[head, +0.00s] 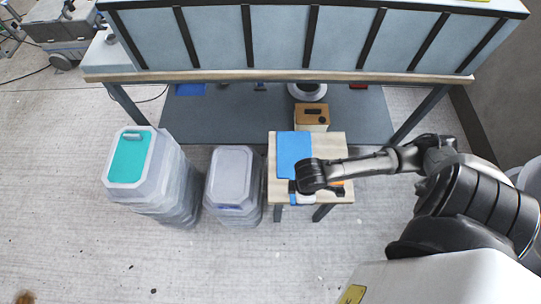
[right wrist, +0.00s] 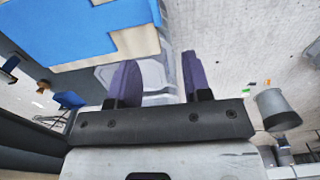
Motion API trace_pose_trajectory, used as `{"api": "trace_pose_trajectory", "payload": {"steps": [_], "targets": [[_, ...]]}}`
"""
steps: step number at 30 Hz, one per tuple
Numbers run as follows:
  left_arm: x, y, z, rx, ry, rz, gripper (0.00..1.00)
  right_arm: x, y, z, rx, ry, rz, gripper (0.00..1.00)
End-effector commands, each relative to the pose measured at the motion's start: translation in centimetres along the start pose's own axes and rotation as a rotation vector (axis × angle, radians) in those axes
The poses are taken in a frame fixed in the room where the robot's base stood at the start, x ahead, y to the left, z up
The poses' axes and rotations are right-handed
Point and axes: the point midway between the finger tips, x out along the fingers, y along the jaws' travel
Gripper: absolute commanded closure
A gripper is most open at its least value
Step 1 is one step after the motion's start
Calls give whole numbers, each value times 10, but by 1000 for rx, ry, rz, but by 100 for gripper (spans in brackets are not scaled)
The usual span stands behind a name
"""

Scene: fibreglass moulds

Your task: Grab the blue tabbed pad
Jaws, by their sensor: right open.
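The blue tabbed pad (head: 293,150) lies flat on a small wooden-topped table (head: 333,141) in the head view. In the right wrist view the pad (right wrist: 75,32) fills the upper left, with a stepped edge against the light wood. My right gripper (head: 292,188) is at the pad's near edge, over the front of the table. Its two purple fingers (right wrist: 158,75) are apart with nothing between them, and the pad is beyond them, to the upper left. My wrist hides part of the table and perhaps the pad's near corner. My left gripper is not in view.
A box (head: 312,116) stands behind the table. A grey-lidded bin (head: 233,170) and a bin with a teal top (head: 130,157) stand to the left. A long workbench (head: 230,76) runs across the back. Floor is clear in front.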

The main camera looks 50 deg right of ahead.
Motion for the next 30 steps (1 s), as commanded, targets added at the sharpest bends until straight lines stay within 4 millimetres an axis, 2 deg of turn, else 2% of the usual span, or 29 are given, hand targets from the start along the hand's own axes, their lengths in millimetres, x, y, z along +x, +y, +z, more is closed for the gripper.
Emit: {"api": "trace_pose_trajectory", "payload": {"steps": [4,15,30], "targets": [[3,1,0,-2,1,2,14,9,3,3,0,-12,-1,55],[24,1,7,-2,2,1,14,70,3,3,1,-11,0,55],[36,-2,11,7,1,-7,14,98,5,3,0,-11,0,55]]}}
